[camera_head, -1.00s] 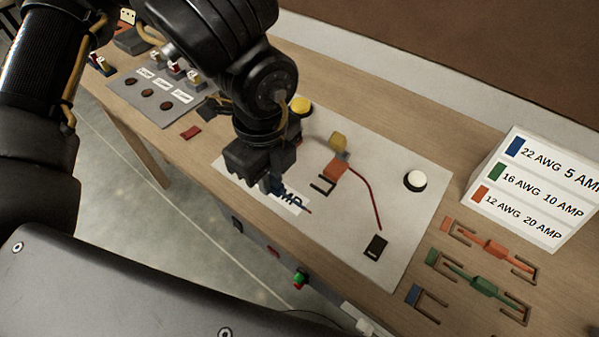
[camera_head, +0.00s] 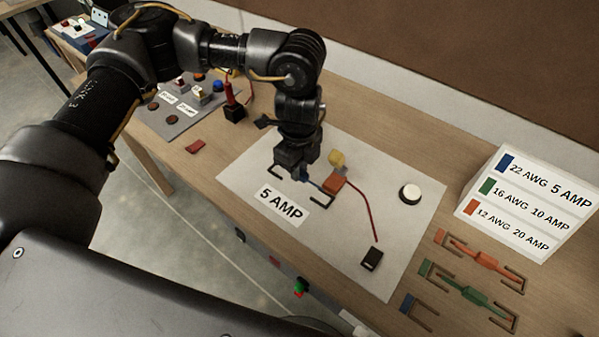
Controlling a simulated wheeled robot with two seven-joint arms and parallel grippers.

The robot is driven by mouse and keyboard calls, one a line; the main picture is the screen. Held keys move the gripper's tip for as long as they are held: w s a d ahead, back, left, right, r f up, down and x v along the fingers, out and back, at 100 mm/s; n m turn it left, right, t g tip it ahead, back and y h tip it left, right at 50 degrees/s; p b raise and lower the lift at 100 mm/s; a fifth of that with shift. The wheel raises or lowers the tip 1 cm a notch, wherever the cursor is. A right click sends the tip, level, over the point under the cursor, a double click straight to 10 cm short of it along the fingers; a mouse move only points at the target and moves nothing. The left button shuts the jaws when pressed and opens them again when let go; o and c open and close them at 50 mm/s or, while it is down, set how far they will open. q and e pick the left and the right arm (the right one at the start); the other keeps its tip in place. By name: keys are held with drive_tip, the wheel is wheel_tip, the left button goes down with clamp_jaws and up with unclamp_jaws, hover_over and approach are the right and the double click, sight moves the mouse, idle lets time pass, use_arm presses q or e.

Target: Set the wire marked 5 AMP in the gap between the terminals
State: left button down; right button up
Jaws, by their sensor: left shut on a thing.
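My left gripper (camera_head: 297,172) is shut on the blue wire (camera_head: 314,183), low over the white board (camera_head: 250,170). A short blue length of the wire shows to the right of the fingers, close to the orange block (camera_head: 335,183). A dark bracket (camera_head: 274,172) shows left of the fingers and another dark bracket (camera_head: 323,201) beside the orange block. The fingers hide most of the wire, so I cannot tell whether it touches either bracket. A 5 AMP label (camera_head: 281,206) lies in front. My right gripper is not in view.
A sign (camera_head: 528,200) pairs blue with 22 AWG 5 AMP. To its front are an orange wire (camera_head: 484,260), a green wire (camera_head: 473,295) and an empty blue-marked holder (camera_head: 418,309). A white button (camera_head: 410,194) and a red lead (camera_head: 363,213) lie right of the gripper.

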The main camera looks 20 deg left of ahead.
use_arm(q)
drive_tip(key=shift+w+f, duration=0.15)
drive_tip(key=shift+f, duration=0.3)
wheel_tip(320, 180, down, 2)
drive_tip(key=shift+f+p, duration=0.1)
drive_tip(key=shift+p, duration=0.55)
drive_tip(key=shift+w+f, duration=0.1)
drive_tip(key=shift+f, duration=0.15)
drive_tip(key=shift+f, duration=0.15)
drive_tip(key=c, duration=1.4)
unclamp_jaws()
drive_tip(key=shift+o, duration=0.2)
